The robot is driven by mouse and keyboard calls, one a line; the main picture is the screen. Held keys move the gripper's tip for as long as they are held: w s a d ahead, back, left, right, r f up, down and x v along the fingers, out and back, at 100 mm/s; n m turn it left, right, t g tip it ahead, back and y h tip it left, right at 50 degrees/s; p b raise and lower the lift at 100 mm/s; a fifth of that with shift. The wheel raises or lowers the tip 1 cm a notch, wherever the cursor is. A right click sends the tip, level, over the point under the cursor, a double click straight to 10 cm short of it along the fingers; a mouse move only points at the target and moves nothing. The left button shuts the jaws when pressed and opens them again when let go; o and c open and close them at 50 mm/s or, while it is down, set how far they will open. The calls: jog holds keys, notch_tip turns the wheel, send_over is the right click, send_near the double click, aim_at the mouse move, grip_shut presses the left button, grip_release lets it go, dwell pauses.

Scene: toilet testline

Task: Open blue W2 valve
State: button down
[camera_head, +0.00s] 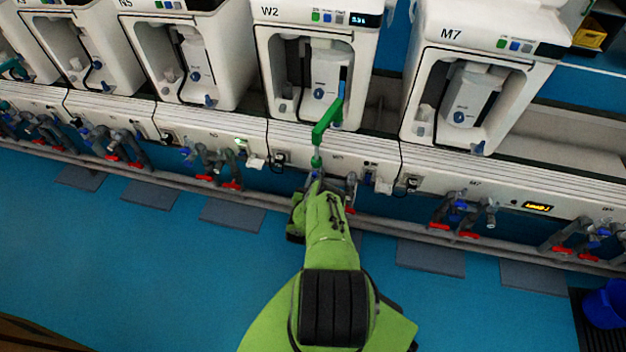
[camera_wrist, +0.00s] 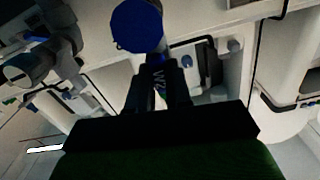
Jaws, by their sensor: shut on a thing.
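A round blue disc (camera_wrist: 137,25) shows just beyond the fingertips. In the head view my green arm reaches to the pipes below the W2 unit. There the arm hides most of the fingers and valve, and the handle's exact angle cannot be told.
A darker green angled piece (camera_head: 322,128) rises in front of W2. Pipes with red handles stand close by, including one right of my arm (camera_head: 350,208). The M7 unit (camera_head: 465,90) stands to the right. The blue floor (camera_head: 150,270) is clear at left.

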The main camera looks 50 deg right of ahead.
jog(key=shift+n, duration=0.6)
jog(key=c, duration=1.3)
grip_release()
